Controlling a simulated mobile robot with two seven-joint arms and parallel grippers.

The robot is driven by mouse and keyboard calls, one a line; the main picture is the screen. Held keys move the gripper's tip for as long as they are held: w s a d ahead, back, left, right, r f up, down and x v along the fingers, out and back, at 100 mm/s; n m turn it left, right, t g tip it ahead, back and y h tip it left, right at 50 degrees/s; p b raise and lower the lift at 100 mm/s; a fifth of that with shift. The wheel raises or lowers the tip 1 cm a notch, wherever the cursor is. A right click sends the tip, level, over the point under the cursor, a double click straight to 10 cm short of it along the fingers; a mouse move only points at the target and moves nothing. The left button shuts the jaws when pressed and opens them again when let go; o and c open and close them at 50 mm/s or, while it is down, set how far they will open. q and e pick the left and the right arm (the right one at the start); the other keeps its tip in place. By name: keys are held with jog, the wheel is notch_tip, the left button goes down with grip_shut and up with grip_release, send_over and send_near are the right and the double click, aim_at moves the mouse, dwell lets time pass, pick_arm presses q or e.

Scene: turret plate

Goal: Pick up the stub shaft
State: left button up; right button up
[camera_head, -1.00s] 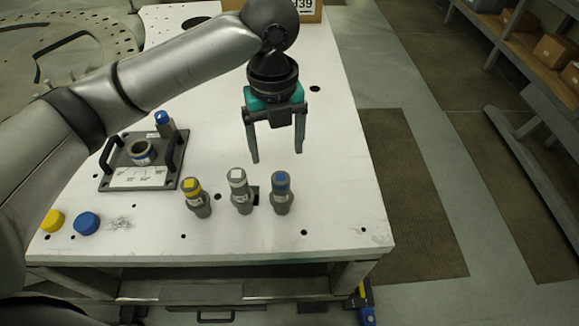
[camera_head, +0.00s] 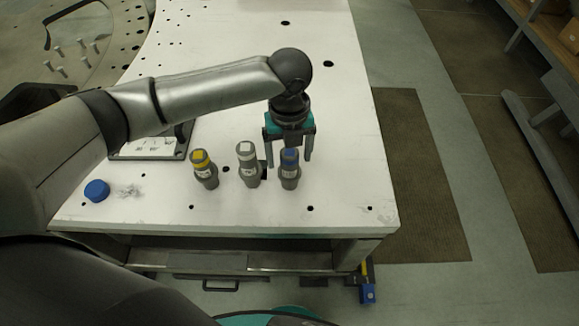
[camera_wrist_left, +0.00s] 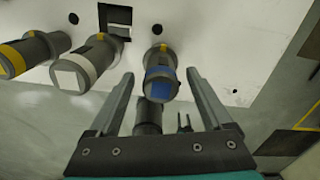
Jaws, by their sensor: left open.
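Three grey stub shafts stand upright in a row on the white table. One has a yellow mark (camera_head: 204,170), one a white mark (camera_head: 248,165), and the rightmost a blue mark (camera_head: 290,170). My left gripper (camera_head: 289,160) is open around or just behind the blue-marked shaft in the head view. In the left wrist view, the blue-marked shaft (camera_wrist_left: 161,80) lies between the two open fingers (camera_wrist_left: 162,90), apart from both. The white-marked shaft (camera_wrist_left: 85,66) and yellow-marked shaft (camera_wrist_left: 32,54) are left of the fingers. My right gripper does not show.
A blue cap (camera_head: 96,190) lies at the table's front left. The white table (camera_head: 345,150) is clear to the right of the shafts. A shelf stands at the far right.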

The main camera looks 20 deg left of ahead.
pick_arm(q)
jog(key=shift+f, duration=1.55)
jog(key=shift+c, duration=0.2)
grip_shut()
jog(key=shift+r, duration=0.1)
